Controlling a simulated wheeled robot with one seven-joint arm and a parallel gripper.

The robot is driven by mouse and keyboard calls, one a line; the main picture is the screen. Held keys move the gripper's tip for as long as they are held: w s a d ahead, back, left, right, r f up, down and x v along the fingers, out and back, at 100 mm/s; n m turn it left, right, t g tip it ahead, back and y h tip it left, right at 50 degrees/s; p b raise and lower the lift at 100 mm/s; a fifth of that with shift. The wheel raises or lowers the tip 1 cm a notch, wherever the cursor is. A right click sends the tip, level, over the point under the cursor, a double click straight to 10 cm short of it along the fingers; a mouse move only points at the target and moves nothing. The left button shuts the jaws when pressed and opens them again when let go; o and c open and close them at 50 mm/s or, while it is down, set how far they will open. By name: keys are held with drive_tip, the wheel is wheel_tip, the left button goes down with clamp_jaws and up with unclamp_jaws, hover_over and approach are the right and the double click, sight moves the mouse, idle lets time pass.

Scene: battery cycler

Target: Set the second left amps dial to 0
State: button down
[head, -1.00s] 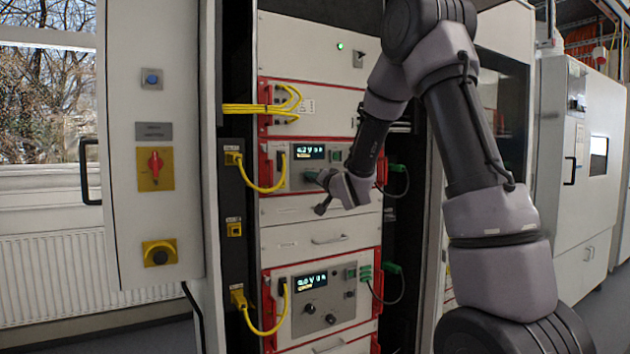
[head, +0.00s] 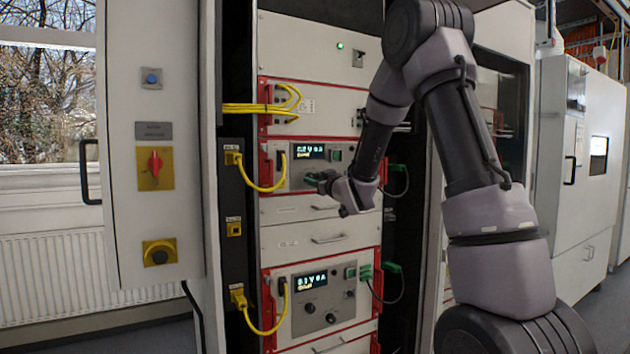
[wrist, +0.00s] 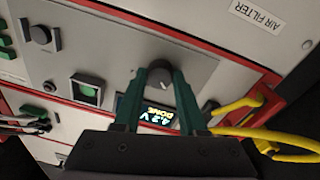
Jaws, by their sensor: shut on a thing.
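My gripper (wrist: 159,95) is shut on a grey dial (wrist: 159,80), with one green finger on each side of it. The dial sits next to a lit display (wrist: 160,115) that seems to read 4.2 V and DONE. In the head view, my gripper (head: 322,182) is at the upper red-framed module, just below its display (head: 309,151), and hides the gripped dial. The dial's scale and setting cannot be read.
A green button (wrist: 88,92) and yellow cables (wrist: 240,115) flank the held dial. A similar lower module (head: 295,295) has its own display and two dials. A drawer handle (head: 329,239) lies between the modules. Green plugs (head: 392,268) are at the right.

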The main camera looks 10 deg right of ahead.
drive_tip(key=shift+f+n, duration=0.1)
drive_tip(key=shift+n, duration=1.4)
drive_tip(key=shift+c, duration=2.3)
unclamp_jaws()
drive_tip(key=r+v, duration=0.1)
drive_tip(key=v, duration=0.9)
drive_tip(key=shift+s+d+f, duration=0.25)
drive_tip(key=shift+s+f, duration=0.1)
drive_tip(key=shift+f, duration=0.15)
